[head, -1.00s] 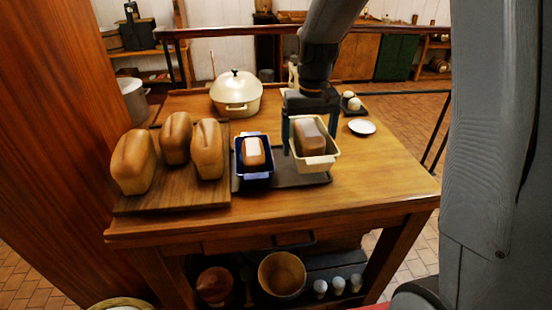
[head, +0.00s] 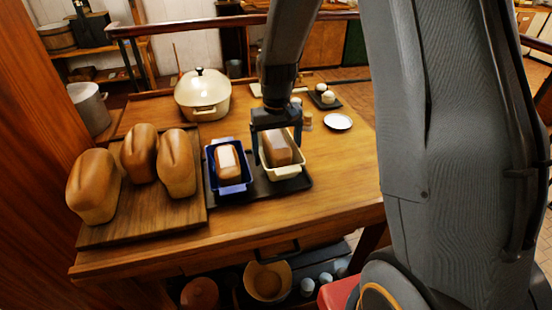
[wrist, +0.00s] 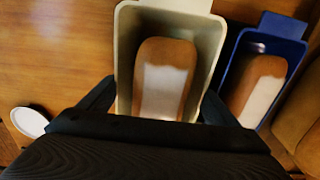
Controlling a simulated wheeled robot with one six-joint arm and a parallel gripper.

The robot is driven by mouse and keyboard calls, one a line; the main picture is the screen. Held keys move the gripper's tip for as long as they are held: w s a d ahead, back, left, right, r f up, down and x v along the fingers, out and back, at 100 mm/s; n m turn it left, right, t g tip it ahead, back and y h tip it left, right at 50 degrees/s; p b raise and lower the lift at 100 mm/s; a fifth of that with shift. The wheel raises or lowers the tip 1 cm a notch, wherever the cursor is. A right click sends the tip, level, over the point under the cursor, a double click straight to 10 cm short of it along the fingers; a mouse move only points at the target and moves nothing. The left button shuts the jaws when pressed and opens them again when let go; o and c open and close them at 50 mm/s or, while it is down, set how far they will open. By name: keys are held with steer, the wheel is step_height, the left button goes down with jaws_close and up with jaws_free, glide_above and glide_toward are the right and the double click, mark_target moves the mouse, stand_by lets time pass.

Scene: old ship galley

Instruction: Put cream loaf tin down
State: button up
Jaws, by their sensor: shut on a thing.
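The cream loaf tin (head: 284,173) holds a brown loaf with a pale patch. In the head view it is upright over the right end of a dark tray (head: 257,191), beside the blue tin; whether its base touches the tray I cannot tell. My gripper (head: 277,147) is shut on the cream tin, one finger on each side. In the wrist view the cream tin (wrist: 127,60) fills the upper middle, between the fingers of my gripper (wrist: 158,103). The tin's near end is hidden there behind the gripper body.
The blue loaf tin (head: 212,176) with its loaf stands close on the left. A board (head: 145,231) with several loaves lies further left. A lidded cream pot (head: 203,95) stands behind. A white plate (head: 338,122) is at back right. The wooden table (head: 345,175) is bare right of the tray.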

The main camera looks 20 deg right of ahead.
mark_target(276, 139)
steer(key=shift+f, duration=1.35)
steer(key=shift+f, duration=0.2)
steer(key=o, duration=0.9)
step_height(276, 139, up, 11)
steer(key=shift+f+b, duration=0.1)
steer(key=shift+b, duration=1.05)
steer(key=shift+r, duration=0.6)
steer(key=shift+t, duration=0.6)
steer(key=s+f, duration=0.1)
steer(key=s, duration=0.4)
steer(key=s+d+f, duration=0.1)
steer(key=s+f, duration=0.1)
steer(key=s, duration=0.4)
steer(key=s+f, duration=0.2)
steer(key=s, duration=0.4)
steer(key=shift+s+d+f, duration=0.15)
steer(key=shift+d+f, duration=0.05)
steer(key=shift+d, duration=0.05)
